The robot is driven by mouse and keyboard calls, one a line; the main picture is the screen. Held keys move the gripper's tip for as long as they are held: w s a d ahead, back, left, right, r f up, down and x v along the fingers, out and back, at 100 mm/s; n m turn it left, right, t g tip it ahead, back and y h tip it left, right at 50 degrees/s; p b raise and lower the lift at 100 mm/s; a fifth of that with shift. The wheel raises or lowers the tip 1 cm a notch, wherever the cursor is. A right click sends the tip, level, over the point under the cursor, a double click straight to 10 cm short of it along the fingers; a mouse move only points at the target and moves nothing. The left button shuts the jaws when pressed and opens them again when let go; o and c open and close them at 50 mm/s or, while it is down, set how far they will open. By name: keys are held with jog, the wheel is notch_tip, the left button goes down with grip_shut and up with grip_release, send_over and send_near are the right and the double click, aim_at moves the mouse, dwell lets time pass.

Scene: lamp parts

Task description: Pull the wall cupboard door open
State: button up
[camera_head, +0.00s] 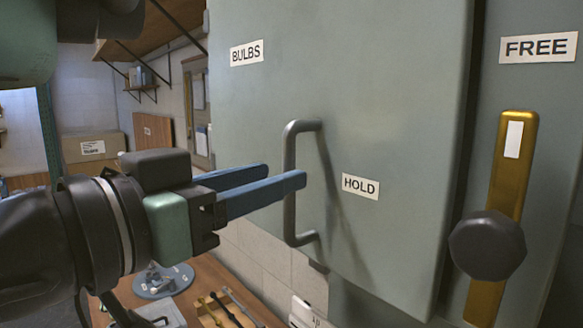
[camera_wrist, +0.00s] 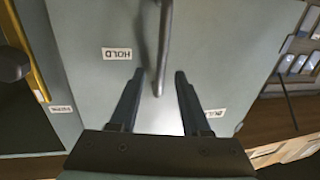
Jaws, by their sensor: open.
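The wall cupboard door (camera_head: 400,100) is a grey-green panel with a BULBS label (camera_head: 247,53) and a HOLD label (camera_head: 360,186). Its handle (camera_head: 290,220) is an upright grey bar, bent in to the door at both ends. My gripper (camera_head: 286,174) is open at mid-height of the handle, its blue fingers pointing right. The near finger crosses in front of the bar and hides part of it. In the wrist view the handle (camera_wrist: 164,50) shows between the two fingertips of my gripper (camera_wrist: 159,72), with gaps on both sides. I cannot tell whether the door is fully shut.
Right of the door, a brass plate (camera_head: 514,190) carries a dark knob (camera_head: 487,245) and a white strip, below a FREE label (camera_head: 538,47). A wooden bench (camera_head: 215,285) with a tray and tools lies below. A cardboard box (camera_head: 92,147) and shelves stand further back left.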

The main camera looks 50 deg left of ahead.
aim_at(289, 232)
jog(key=shift+w+a, duration=0.15)
jog(key=shift+w, duration=0.9)
jog(key=shift+w+a, duration=0.1)
jog(key=shift+w, duration=0.9)
grip_shut()
